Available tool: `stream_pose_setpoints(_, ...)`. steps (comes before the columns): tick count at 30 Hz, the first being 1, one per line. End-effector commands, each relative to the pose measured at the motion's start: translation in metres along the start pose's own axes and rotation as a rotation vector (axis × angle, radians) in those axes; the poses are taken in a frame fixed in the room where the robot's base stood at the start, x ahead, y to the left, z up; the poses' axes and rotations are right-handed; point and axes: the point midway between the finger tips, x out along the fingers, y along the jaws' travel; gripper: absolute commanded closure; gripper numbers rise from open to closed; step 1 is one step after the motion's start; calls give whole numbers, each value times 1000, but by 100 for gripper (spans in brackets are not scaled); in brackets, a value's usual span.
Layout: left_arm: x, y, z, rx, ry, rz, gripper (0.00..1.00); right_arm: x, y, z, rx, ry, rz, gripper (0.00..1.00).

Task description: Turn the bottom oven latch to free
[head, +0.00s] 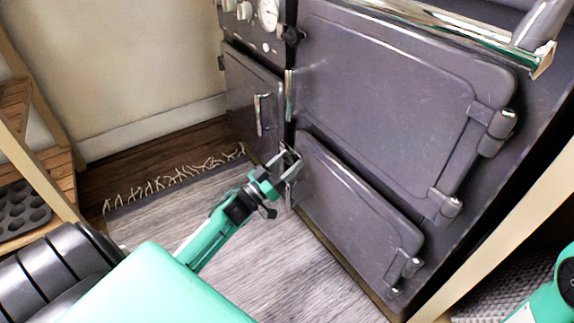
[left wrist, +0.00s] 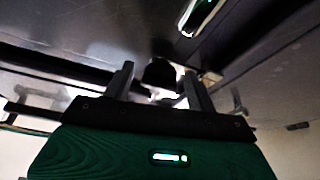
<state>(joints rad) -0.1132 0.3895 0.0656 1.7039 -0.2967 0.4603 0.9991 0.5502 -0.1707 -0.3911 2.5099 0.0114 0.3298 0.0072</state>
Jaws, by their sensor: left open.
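The bottom oven door (head: 350,205) is a dark grey panel at the lower right of the stove in the head view, and it looks closed. My left gripper (head: 287,163) is open at this door's left edge, where the latch sits. The gripper covers most of the latch, so I cannot tell its angle. In the left wrist view the two fingers (left wrist: 158,76) stand apart, with a dark rounded piece (left wrist: 160,72) showing between them. I cannot tell whether they touch it. My right gripper is not in view.
The larger upper oven door (head: 385,95) has a chrome latch (head: 289,95) on its left edge. A smaller left door (head: 252,95) has a chrome handle (head: 262,115). A grey rug (head: 245,265) covers the floor. A wooden shelf (head: 15,100) with a muffin tin (head: 22,208) stands at left.

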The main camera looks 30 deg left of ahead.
Motion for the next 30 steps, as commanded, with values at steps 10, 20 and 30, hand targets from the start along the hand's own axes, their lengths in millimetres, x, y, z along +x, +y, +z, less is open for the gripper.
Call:
stream_pose_setpoints(10,0,0,0,0,0,0,76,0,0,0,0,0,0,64)
stream_pose_setpoints(20,0,0,0,10,-1,4,100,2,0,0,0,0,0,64)
stream_pose_setpoints(30,0,-1,-2,156,-2,66,100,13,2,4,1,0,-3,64)
